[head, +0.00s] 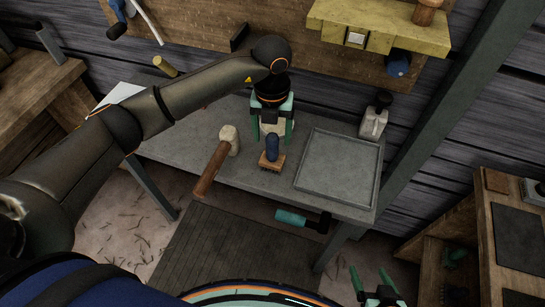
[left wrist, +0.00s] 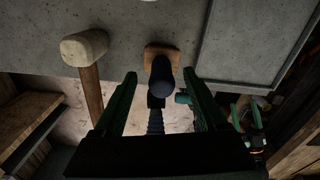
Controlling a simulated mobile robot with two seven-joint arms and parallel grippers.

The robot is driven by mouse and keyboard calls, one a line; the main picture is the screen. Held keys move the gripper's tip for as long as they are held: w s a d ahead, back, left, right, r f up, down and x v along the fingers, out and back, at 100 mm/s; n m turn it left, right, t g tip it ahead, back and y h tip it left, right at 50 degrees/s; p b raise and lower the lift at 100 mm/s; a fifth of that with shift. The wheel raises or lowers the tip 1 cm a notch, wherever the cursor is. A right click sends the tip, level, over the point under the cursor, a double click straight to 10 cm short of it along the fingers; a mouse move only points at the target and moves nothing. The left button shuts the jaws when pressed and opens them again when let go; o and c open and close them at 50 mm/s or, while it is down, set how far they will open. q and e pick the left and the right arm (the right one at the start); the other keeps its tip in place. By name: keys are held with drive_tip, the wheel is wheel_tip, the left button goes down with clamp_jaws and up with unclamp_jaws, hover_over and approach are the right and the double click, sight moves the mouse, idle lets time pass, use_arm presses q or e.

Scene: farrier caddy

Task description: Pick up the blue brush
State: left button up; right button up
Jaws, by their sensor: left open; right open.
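The blue brush (head: 272,147) stands on the grey table near its front edge, blue handle up, with a tan wooden block and bristles below. In the left wrist view its dark handle (left wrist: 161,72) points toward the camera between the fingers, with the wooden block (left wrist: 150,51) beyond. My left gripper (head: 272,133) is open just behind and above the brush, one finger to each side in the picture. I cannot tell whether the fingers touch it. My right gripper (head: 371,276) is open and empty, low at the front right, away from the table.
A mallet (head: 212,168) lies left of the brush, its handle over the front edge. A grey tray (head: 340,172) fills the table's right side, with a pale bottle (head: 373,122) behind it. A teal and black cylinder (head: 303,220) shows by the front edge.

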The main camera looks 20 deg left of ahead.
sight(272, 150)
use_arm(q)
drive_tip(key=f, duration=0.3)
drive_tip(key=f+p, duration=0.1)
drive_tip(key=shift+s+d+f, duration=0.15)
drive_tip(key=shift+s, duration=0.15)
drive_tip(key=shift+f, duration=0.55)
clamp_jaws()
drive_tip(key=shift+w, duration=0.1)
